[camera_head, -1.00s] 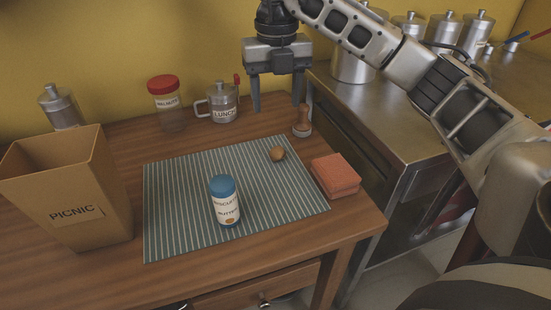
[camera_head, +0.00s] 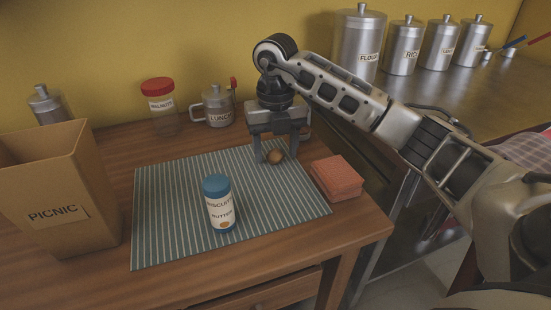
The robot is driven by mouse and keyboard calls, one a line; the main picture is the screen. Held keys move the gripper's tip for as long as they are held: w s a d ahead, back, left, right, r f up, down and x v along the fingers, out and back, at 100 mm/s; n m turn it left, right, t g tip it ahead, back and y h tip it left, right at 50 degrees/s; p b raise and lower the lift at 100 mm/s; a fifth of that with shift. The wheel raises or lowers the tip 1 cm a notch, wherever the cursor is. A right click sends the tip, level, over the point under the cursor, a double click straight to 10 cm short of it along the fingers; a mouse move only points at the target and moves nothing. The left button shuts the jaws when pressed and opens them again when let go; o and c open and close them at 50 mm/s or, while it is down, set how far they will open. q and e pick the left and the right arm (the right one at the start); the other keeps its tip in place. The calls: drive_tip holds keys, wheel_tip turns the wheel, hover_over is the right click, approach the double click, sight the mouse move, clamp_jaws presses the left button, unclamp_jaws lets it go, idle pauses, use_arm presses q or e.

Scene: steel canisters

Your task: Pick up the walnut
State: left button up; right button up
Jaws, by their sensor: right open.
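The walnut (camera_head: 275,157) is a small round brown thing on the striped mat (camera_head: 165,205), near the mat's back right. My right gripper (camera_head: 277,157) points down over it, with its open fingers low on either side of the walnut. I cannot tell whether the fingers touch it. My left gripper is not in view.
A biscuit jar (camera_head: 219,205) with a blue lid stands on the mat. A cardboard PICNIC box (camera_head: 95,190) is at left. Red folded cloths or sponges (camera_head: 337,178) lie right of the mat. A red-lidded walnuts jar (camera_head: 161,105) and LUNCH mug (camera_head: 214,106) stand behind.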

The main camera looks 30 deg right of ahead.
drive_tip(key=c, duration=1)
drive_tip(key=shift+c, duration=0.2)
drive_tip(key=shift+r, duration=0.1)
